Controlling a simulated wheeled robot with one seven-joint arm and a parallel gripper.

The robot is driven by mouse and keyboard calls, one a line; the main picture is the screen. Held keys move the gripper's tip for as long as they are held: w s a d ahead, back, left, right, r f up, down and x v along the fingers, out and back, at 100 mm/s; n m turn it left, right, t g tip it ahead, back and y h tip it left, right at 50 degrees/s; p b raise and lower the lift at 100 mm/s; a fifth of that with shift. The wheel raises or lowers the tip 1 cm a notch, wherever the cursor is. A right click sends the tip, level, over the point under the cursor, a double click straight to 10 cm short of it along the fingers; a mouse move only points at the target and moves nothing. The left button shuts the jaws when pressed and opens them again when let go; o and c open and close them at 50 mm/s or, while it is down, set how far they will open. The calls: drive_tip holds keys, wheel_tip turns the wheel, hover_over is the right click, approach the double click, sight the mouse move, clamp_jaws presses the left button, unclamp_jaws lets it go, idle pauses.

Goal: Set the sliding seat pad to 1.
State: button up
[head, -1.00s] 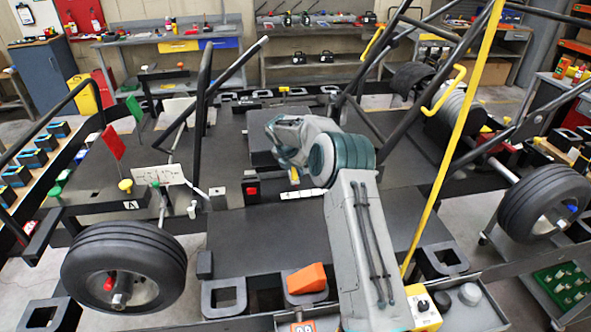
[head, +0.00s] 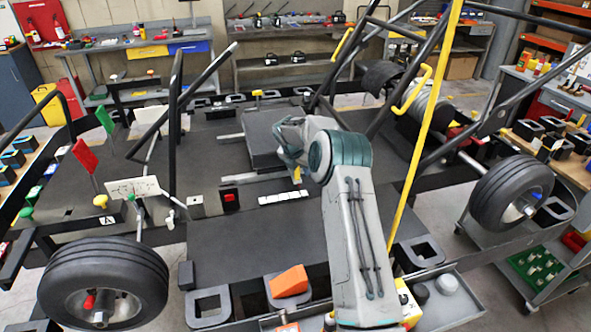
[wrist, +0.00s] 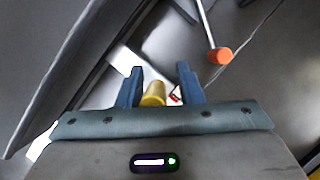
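The sliding seat pad (head: 262,128) is a dark grey block on two pale rails (head: 252,177) at the middle of the kart. Rail lengths show at its left side. My gripper (head: 292,160) is at the pad's near right part, partly hidden by my wrist. In the wrist view, my gripper (wrist: 161,80) has its fingers apart around a yellow knob (wrist: 153,94). The knob is close to the left finger, with a gap at the right. A white marked strip (head: 283,197) lies in front of the pad; its marks are too small to read.
A red button block (head: 230,198) is left of the strip. A yellow pole (head: 427,120) and black frame tubes rise at the right. Black tubes (head: 175,120) and red and green flags stand at the left. The flat dark panel (head: 250,240) in front is mostly clear.

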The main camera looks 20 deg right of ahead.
drive_tip(key=shift+o, duration=0.3)
drive_tip(key=shift+d, duration=0.25)
drive_tip(key=shift+a, duration=0.45)
drive_tip(key=b+v, duration=0.2)
drive_tip(key=v, duration=1.1)
drive_tip(key=shift+d+r, duration=0.25)
drive_tip(key=shift+r, duration=0.15)
drive_tip(key=shift+s, duration=0.1)
